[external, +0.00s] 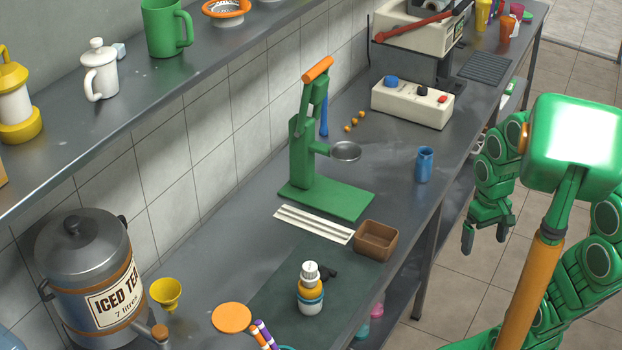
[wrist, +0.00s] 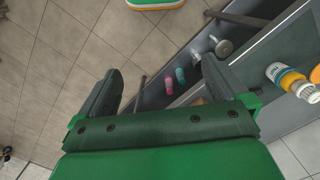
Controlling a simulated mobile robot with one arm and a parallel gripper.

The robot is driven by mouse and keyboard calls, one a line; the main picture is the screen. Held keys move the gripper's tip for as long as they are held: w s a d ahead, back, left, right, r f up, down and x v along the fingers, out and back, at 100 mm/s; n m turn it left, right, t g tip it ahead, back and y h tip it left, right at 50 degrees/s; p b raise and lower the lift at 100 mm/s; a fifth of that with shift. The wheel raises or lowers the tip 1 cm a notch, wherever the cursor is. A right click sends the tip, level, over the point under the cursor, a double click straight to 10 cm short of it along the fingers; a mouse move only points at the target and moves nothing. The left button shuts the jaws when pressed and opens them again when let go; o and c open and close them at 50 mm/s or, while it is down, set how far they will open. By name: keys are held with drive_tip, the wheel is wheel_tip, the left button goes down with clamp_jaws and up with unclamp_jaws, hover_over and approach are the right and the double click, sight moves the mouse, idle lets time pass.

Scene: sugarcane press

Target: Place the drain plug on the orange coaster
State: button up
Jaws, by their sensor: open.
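The orange coaster (external: 231,317) lies flat near the front of the counter, with nothing visible on it. A small black object (external: 329,273) lies on the dark mat just behind a white-capped bottle (external: 311,290). It may be the drain plug, but the bottle partly hides it and I cannot tell for sure. My gripper (external: 485,238) hangs past the counter's right edge, over the floor, away from both. In the wrist view my gripper (wrist: 160,80) has its fingers wide apart, with nothing between them.
A green press (external: 318,170), a brown box (external: 376,241), a white tray (external: 314,224) and a blue cup (external: 424,165) stand on the counter. An iced tea urn (external: 92,275) and yellow funnel (external: 166,293) are at left. The dark mat (external: 282,283) has bare room.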

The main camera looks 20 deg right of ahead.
drive_tip(key=shift+m+g, duration=0.4)
drive_tip(key=shift+m, duration=0.4)
drive_tip(key=s+d, duration=0.1)
drive_tip(key=s, duration=0.1)
drive_tip(key=s+d+r, duration=0.1)
drive_tip(key=s, duration=0.3)
drive_tip(key=shift+d+r, duration=0.35)
drive_tip(key=shift+d, duration=0.05)
drive_tip(key=n+g+y, duration=0.2)
drive_tip(key=n+y, duration=0.1)
drive_tip(key=n, duration=2.4)
hover_over(327, 270)
drive_tip(key=w+d, duration=0.2)
drive_tip(key=d, duration=0.1)
drive_tip(key=f, duration=2.1)
drive_tip(key=shift+s+a+f, duration=0.15)
drive_tip(key=shift+a+f, duration=0.05)
drive_tip(key=shift+a, duration=0.05)
drive_tip(key=shift+t, duration=0.3)
drive_tip(key=shift+a+x, duration=0.2)
drive_tip(key=shift+x, duration=1.2)
drive_tip(key=shift+a+x, duration=0.25)
drive_tip(key=shift+x, duration=1.15)
drive_tip(key=shift+r, duration=0.15)
